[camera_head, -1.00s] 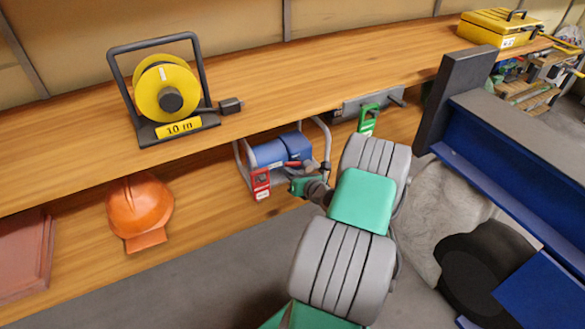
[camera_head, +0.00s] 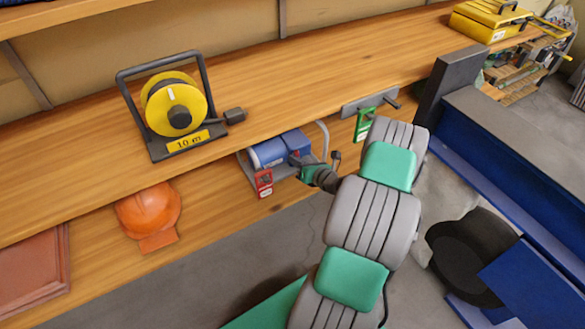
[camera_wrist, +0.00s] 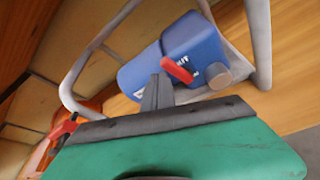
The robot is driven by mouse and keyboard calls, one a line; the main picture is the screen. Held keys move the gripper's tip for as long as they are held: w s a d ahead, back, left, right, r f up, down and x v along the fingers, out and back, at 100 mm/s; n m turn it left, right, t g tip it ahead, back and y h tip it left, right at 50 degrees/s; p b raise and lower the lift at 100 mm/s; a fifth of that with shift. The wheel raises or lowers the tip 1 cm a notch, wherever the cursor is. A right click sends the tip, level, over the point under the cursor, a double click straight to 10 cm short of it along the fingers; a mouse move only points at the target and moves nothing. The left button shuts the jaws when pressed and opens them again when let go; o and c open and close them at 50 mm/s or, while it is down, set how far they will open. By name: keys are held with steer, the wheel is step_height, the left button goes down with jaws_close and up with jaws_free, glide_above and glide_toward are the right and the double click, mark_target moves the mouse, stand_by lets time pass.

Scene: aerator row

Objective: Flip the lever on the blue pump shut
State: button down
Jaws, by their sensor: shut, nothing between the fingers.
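The blue pump (camera_head: 270,152) sits in a grey tube frame on the lower shelf, under the bench top. In the wrist view the pump (camera_wrist: 195,42) shows close up, with a red lever (camera_wrist: 178,70) on its face beside a grey round stub (camera_wrist: 218,76). My gripper (camera_wrist: 160,78) is shut and empty.
A red tag (camera_head: 264,183) hangs at the frame's front left. A grey unit with a green tag (camera_head: 365,124) is right of the pump. The yellow cable reel (camera_head: 175,105) stands on the bench top above. An orange helmet (camera_head: 149,210) lies on the lower shelf at left.

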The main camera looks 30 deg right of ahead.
steer(key=a+p, duration=0.1)
steer(key=a, duration=0.3)
steer(key=s+d+p, duration=0.1)
steer(key=s+d, duration=0.1)
steer(key=s, duration=0.7)
steer(key=shift+s+d+f, duration=0.15)
steer(key=shift+s+d, duration=0.05)
steer(key=shift+d, duration=0.2)
